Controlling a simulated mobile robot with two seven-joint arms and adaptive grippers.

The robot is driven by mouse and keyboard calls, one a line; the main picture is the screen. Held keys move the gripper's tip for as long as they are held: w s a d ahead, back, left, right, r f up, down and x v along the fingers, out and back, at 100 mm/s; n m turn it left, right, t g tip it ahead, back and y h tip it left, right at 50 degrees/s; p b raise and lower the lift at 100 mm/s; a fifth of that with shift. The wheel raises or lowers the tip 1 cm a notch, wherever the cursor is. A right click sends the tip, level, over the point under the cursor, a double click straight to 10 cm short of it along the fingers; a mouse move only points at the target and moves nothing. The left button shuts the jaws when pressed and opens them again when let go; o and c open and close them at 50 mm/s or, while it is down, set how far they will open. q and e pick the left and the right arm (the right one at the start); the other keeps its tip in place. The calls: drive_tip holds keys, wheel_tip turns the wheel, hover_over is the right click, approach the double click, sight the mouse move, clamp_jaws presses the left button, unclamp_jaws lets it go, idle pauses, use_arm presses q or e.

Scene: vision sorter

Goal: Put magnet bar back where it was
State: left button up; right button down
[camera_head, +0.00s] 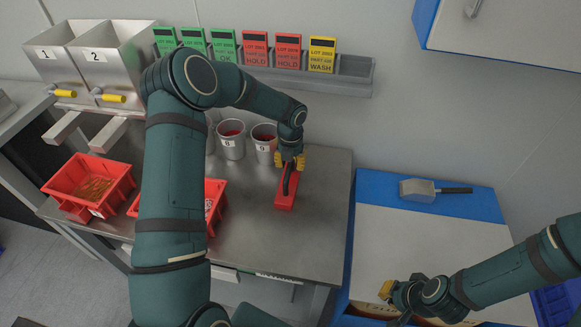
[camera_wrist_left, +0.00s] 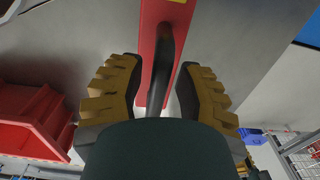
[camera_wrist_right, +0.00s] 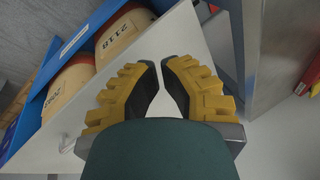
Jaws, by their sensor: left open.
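The magnet bar, a red bar (camera_head: 286,192) with a black handle, lies on the steel table right of the metal cups. My left gripper (camera_head: 290,160) is open over it. In the left wrist view the black handle (camera_wrist_left: 163,60) runs between the two spread fingers (camera_wrist_left: 160,75), with a gap on both sides; the red body shows behind it. My right gripper (camera_head: 388,290) is over the blue and white cabinet at the lower right. In the right wrist view its fingertips (camera_wrist_right: 160,62) are almost together, with nothing between them.
Red bins (camera_head: 92,183) stand on the table's left, one partly hidden by my left arm. Metal cups (camera_head: 231,140) stand behind. A rail (camera_head: 355,68) with lot cards is on the wall. A scoop (camera_head: 418,190) lies on the cabinet (camera_head: 440,238). The table's front right is clear.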

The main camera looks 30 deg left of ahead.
use_arm(q)
wheel_tip(320, 180, up, 10)
drive_tip(key=shift+f+p, duration=0.1)
drive_tip(key=shift+p, duration=0.25)
drive_tip(key=shift+s, duration=0.1)
idle(0.3)
